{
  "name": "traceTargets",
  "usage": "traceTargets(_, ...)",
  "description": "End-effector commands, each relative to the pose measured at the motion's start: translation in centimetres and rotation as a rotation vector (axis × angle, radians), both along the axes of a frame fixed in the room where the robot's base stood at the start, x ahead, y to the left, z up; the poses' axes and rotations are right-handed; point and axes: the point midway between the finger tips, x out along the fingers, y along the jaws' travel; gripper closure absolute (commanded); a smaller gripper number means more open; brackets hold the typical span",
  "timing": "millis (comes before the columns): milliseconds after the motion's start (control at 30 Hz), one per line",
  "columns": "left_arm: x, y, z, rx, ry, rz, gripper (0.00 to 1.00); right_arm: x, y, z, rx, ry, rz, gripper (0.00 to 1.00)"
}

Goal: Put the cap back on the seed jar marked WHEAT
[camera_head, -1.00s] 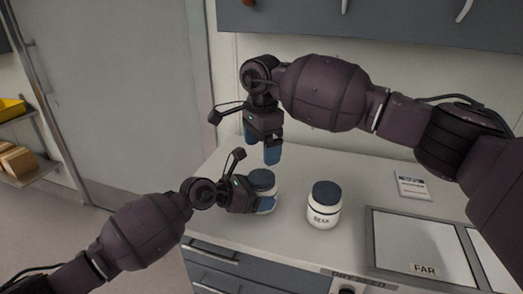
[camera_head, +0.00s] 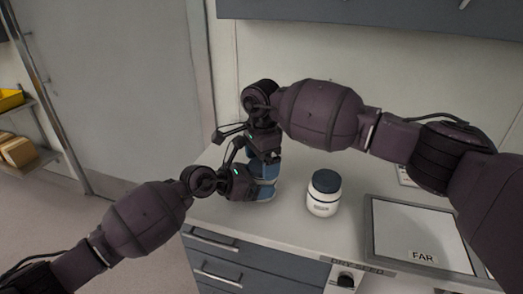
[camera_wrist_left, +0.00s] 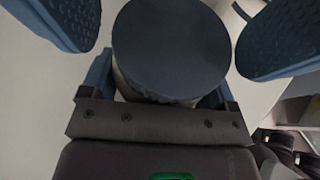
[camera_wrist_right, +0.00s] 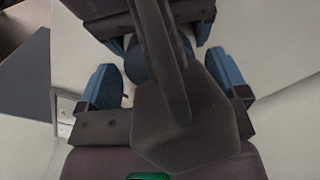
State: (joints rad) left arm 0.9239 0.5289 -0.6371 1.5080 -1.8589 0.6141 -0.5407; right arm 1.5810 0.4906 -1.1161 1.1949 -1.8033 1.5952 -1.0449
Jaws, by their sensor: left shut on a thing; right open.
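My left gripper (camera_head: 264,194) is shut on a white jar (camera_wrist_left: 124,87) standing on the counter. A dark blue cap (camera_wrist_left: 170,48) sits over the jar's mouth; I cannot tell whether it is tightened. The jar's label is hidden. My right gripper (camera_head: 265,165) is open and low over this jar, its blue fingers on either side of the cap and apart from it in the left wrist view. In the right wrist view (camera_wrist_right: 168,85), my left wrist hardware covers most of the cap. A second white jar (camera_head: 322,205) with a dark blue cap stands to the right; its lettering is unreadable now.
A framed panel marked FAR (camera_head: 368,235) lies at the counter's right. A DRY SEED label (camera_head: 358,265) is on the front edge. Drawers (camera_head: 215,262) are below. The counter between the two jars is clear. My two grippers are very close together.

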Motion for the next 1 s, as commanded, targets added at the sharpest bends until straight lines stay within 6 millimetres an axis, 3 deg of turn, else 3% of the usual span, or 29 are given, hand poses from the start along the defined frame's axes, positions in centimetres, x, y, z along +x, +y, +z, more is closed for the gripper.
traceTargets(367, 0.01, -0.01, 0.08, 0.0, -0.001, 0.0, 0.85, 0.0, 0.0, -0.36, 0.0, -0.001, 0.0, 0.08)
traceTargets(700, 0.01, -0.01, 0.09, 0.0, -0.001, 0.0, 0.85, 0.01, -0.02, -0.34, 0.0, -0.001, -0.001, 0.58)
traceTargets(867, 0.0, -0.02, 0.09, 0.0, -0.001, 0.0, 0.85, 0.01, -0.03, -0.33, 0.0, -0.001, -0.026, 0.59)
traceTargets(1000, -0.01, -0.03, 0.1, 0.0, -0.001, 0.0, 0.85, 0.02, -0.04, -0.33, 0.0, -0.001, -0.146, 0.59)
